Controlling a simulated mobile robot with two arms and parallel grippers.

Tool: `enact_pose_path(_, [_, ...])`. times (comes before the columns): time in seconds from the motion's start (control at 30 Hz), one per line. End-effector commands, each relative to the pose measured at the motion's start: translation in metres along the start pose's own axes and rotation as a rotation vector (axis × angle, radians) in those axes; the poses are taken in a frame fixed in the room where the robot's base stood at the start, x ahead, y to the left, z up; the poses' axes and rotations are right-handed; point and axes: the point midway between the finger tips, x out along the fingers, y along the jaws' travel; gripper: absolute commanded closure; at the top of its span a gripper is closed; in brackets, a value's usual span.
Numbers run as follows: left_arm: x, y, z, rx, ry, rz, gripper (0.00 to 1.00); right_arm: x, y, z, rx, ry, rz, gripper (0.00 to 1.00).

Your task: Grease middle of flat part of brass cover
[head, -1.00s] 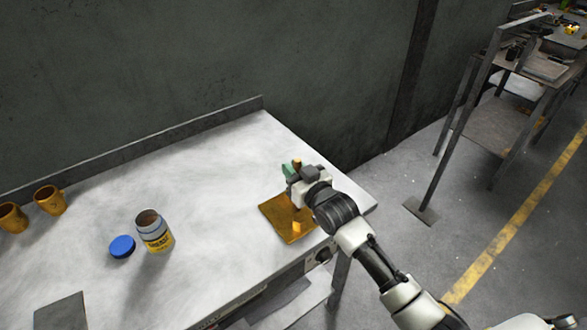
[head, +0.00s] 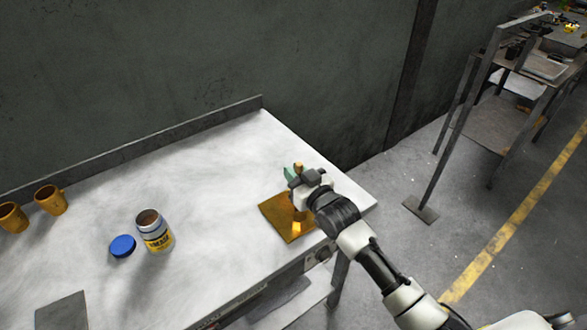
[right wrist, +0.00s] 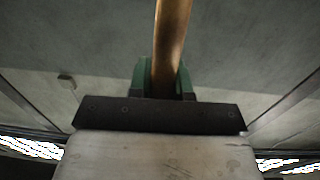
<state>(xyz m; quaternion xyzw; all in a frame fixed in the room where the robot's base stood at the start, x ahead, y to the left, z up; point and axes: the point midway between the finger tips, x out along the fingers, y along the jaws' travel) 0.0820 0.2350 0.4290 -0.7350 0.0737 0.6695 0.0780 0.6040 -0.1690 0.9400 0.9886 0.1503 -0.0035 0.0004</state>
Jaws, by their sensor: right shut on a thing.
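The brass cover (head: 276,213) is a flat, golden-brown plate lying near the right end of the pale tabletop. My right gripper (head: 294,174) is above it and hides part of it. The gripper is shut on a tool with a smooth brown handle (head: 299,167), which also shows between the green fingers in the right wrist view (right wrist: 172,40). The tool's lower end is hidden, so I cannot tell whether it touches the cover. An open grease jar (head: 156,232) with a yellow label stands left of the cover. My left gripper is not in view.
A blue lid (head: 122,246) lies beside the jar. Two brass-coloured mugs (head: 50,200) stand at the far left, and a dark grey plate (head: 62,314) lies at the front left. A raised rim (head: 140,147) runs along the table's back. The middle is clear.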

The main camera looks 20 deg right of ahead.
Motion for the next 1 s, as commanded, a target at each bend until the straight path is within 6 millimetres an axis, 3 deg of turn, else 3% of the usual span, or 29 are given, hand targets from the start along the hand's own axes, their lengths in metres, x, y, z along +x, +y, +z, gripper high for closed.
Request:
enact_pose_path(0.57, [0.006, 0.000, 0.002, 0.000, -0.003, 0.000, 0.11, 0.017, -0.001, 0.000, -0.001, 0.003, 0.000, 1.00])
enact_pose_path(1.0, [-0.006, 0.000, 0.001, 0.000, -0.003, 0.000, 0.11, 0.001, 0.000, 0.001, 0.000, 0.000, 0.000, 1.00])
